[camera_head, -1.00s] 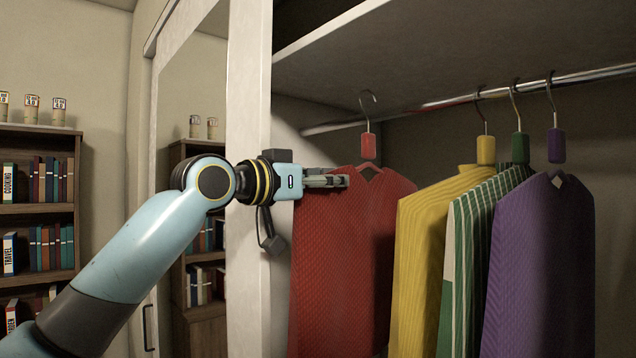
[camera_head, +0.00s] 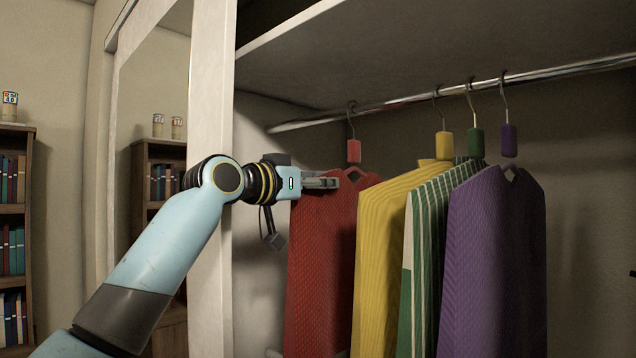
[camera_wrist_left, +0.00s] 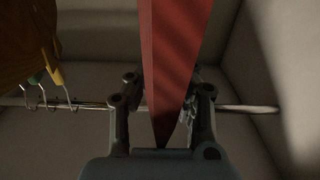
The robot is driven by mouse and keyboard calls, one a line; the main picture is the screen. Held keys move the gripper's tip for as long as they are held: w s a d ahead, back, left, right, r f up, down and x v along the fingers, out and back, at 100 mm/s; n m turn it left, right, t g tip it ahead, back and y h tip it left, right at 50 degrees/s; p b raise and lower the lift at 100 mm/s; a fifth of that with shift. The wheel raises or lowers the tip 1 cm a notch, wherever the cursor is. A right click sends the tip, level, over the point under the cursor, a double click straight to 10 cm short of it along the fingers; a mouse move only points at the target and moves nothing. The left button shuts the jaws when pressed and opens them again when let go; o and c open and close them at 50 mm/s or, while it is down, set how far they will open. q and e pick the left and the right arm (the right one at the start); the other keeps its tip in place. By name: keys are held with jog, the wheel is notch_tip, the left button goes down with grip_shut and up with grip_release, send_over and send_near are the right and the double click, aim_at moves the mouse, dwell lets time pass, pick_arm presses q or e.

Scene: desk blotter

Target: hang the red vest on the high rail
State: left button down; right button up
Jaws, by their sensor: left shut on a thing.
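The red vest (camera_head: 322,265) hangs on a hanger with a red tag (camera_head: 353,151) at the left of the closet. My left gripper (camera_head: 325,180) is shut on the vest's upper left shoulder. In the left wrist view the vest (camera_wrist_left: 172,70) runs as a narrow red strip between the fingers of my left gripper (camera_wrist_left: 163,125). The hanger's hook (camera_head: 351,108) overlaps the chrome rail (camera_head: 395,103); I cannot tell whether it rests on it. The rail also crosses the wrist view (camera_wrist_left: 240,108) behind the fingers. My right gripper is not in view.
A yellow vest (camera_head: 385,250), a green striped vest (camera_head: 425,260) and a purple vest (camera_head: 490,260) hang close on the right. A shelf (camera_head: 430,60) lies above the rail. A pale post (camera_head: 212,230) stands left. The rail's far left end is clear.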

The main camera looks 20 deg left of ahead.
pick_arm(q)
jog(key=shift+f, duration=0.15)
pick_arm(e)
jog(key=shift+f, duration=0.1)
pick_arm(q)
jog(key=c, duration=1.2)
grip_release()
jog(key=shift+o, duration=0.5)
jog(key=shift+f, duration=0.1)
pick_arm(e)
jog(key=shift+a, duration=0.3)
